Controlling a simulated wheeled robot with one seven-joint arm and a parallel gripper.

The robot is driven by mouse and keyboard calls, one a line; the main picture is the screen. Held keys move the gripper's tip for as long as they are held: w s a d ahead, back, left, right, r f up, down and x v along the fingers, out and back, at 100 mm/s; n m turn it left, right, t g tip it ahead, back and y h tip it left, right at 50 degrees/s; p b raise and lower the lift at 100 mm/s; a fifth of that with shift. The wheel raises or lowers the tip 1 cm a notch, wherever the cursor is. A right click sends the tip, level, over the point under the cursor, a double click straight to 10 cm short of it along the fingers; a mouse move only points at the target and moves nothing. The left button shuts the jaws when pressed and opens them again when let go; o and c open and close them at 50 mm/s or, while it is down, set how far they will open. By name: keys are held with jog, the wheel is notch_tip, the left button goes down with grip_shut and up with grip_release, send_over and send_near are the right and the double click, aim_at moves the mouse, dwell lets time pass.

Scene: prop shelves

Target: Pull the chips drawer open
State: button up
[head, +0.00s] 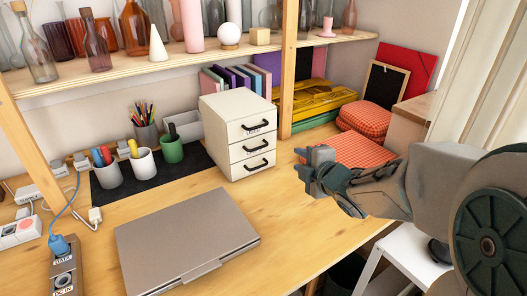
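A small white cabinet (221,112) with three drawers stands on the desk, centre right in the head view. Each drawer front has a black handle: top (255,125), middle (256,145) and bottom (258,164). All three drawers look closed. Small labels sit by the handles, too small to read, so I cannot tell which drawer is the chips one. My gripper (318,172) is over the desk to the right of the cabinet, apart from the handles. Its fingers overlap in this view, so their opening is unclear. I see nothing held in it.
A closed laptop (187,238) lies in front of the cabinet. Cups (142,163) stand on a dark mat to the left. A wooden post (289,70) rises behind the cabinet. Red checked cloths (346,150) lie behind my gripper.

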aim_at(260, 148)
jog(key=w+a+f+n+y, duration=0.1)
jog(key=w+a, duration=0.2)
jog(key=w+a+f+n, duration=0.1)
jog(key=w+a, duration=0.3)
jog(key=w+a+f+n+y+b, duration=0.1)
jog(key=w+a+f, duration=0.1)
jog(key=w+a, duration=0.1)
jog(key=shift+w+a+y, duration=0.2)
jog(key=shift+w+y, duration=0.1)
jog(key=shift+w, duration=0.2)
grip_shut()
